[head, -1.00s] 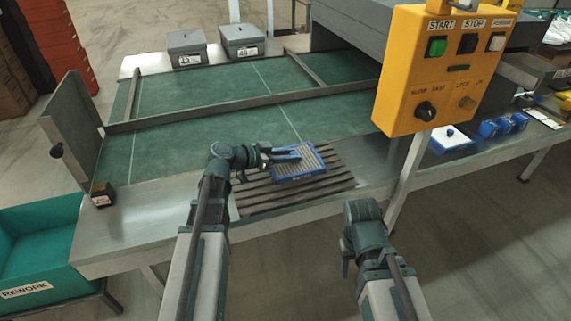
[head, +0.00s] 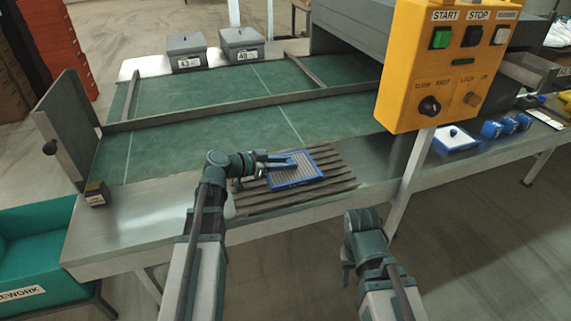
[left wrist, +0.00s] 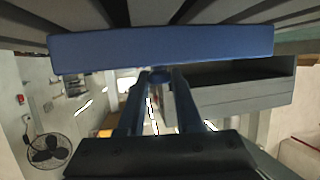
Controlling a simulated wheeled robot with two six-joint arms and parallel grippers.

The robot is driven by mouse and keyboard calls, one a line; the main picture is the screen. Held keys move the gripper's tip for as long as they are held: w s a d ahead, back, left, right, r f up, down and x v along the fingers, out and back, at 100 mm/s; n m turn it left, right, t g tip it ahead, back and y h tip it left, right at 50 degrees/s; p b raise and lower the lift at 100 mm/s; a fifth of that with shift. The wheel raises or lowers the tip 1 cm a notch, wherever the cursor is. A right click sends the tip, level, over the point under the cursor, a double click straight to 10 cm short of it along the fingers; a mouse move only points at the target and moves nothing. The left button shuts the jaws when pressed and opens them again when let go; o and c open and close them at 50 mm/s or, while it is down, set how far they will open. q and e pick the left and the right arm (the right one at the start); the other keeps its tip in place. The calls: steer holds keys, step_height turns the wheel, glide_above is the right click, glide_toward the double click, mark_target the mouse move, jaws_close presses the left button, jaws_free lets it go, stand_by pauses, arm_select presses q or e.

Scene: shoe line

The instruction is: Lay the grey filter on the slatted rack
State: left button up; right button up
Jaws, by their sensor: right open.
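The grey filter (head: 305,164), a flat ribbed panel with a blue frame, is over the slatted rack (head: 335,182), near its upper left part. Its blue edge (left wrist: 230,42) spans the top of the left wrist view, close to the slats. I cannot tell whether it touches them. My left gripper (head: 290,161) reaches over the filter from the left. Its fingertips (left wrist: 160,76) are closed around a small blue part at the filter, partly hidden by the fingers. My right gripper (head: 347,262) is open at the lower middle, away from the rack and apparently empty.
The yellow control box (head: 450,65) on its post stands right of the rack. A green belt (head: 210,145) with metal rails lies behind. Two grey boxes (head: 240,47) stand at the back. A teal rework bin (head: 60,230) is at the left.

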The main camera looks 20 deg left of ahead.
arm_select(q)
steer(key=o, duration=0.4)
steer(key=shift+r, duration=0.15)
steer(key=p+v, duration=0.4)
steer(key=v, duration=0.7)
steer(key=shift+s+a+r, duration=0.1)
steer(key=shift+s+a, duration=0.1)
steer(key=shift+s, duration=0.05)
steer(key=shift+s+a, duration=0.1)
